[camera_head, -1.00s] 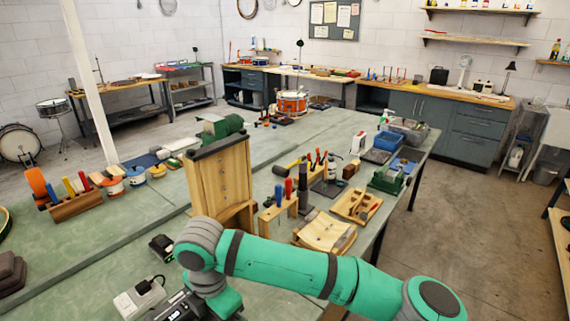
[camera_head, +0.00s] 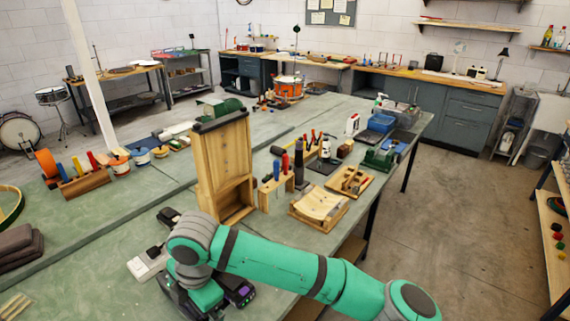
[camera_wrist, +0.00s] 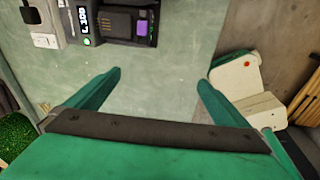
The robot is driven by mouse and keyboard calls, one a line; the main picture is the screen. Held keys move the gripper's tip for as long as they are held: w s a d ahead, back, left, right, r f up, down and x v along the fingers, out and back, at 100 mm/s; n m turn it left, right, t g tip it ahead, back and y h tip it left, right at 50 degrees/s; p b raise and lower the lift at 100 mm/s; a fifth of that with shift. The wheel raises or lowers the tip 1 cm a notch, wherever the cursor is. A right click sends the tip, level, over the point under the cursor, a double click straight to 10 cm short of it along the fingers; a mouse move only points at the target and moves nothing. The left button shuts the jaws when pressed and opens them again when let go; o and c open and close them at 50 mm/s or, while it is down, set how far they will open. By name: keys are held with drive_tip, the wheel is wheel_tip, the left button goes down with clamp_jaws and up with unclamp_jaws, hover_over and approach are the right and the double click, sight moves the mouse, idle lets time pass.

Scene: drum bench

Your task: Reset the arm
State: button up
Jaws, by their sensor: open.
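My gripper (camera_wrist: 160,90) shows in the wrist view with its two green fingers spread wide and nothing between them. Below the fingers is the bare green top of the bench (camera_wrist: 175,75). In the head view my green arm reaches across the lower middle, over the near edge of the bench (camera_head: 95,235). The fingers are hidden in that view behind or below the arm.
A dark charger-like device with a purple part (camera_wrist: 125,22) lies close ahead of the fingers, beside a white power block (camera_wrist: 45,38). A wooden stand (camera_head: 222,165), a tool rack (camera_head: 278,188) and a wooden tray (camera_head: 320,207) stand beyond the arm.

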drive_tip(key=s+a+r+m+y, duration=0.25)
drive_tip(key=a+y, duration=0.45)
drive_tip(key=a, duration=0.7)
drive_tip(key=w+a+r+m+t+y, duration=0.35)
drive_tip(key=r+m+t+y, duration=0.2)
drive_tip(key=m, duration=0.25)
drive_tip(key=s+d+f+m+t+h, duration=0.1)
drive_tip(key=d+f+m+t+h, duration=0.2)
drive_tip(key=d+f+m, duration=0.2)
drive_tip(key=s+d+f+m+t+h, duration=0.1)
drive_tip(key=d+f+m+t+h, duration=0.2)
drive_tip(key=d, duration=0.5)
drive_tip(key=s+d+f+m+t+h, duration=0.2)
drive_tip(key=d+f+m+t+h, duration=0.1)
drive_tip(key=d+f+m+t, duration=0.2)
drive_tip(key=shift+s+d+f+m, duration=0.1)
drive_tip(key=shift+d+f+m, duration=0.5)
drive_tip(key=shift+m, duration=0.5)
drive_tip(key=shift+d+f+m, duration=0.35)
drive_tip(key=shift+f+m, duration=0.35)
drive_tip(key=shift+m, duration=0.35)
drive_tip(key=s+d+f+h, duration=0.3)
drive_tip(key=s+d, duration=0.6)
drive_tip(key=s, duration=0.3)
drive_tip(key=s+d+f+g+h, duration=0.1)
drive_tip(key=s+d+f+h, duration=0.2)
drive_tip(key=s+d, duration=0.6)
drive_tip(key=v, duration=0.3)
drive_tip(key=shift+s+f, duration=0.25)
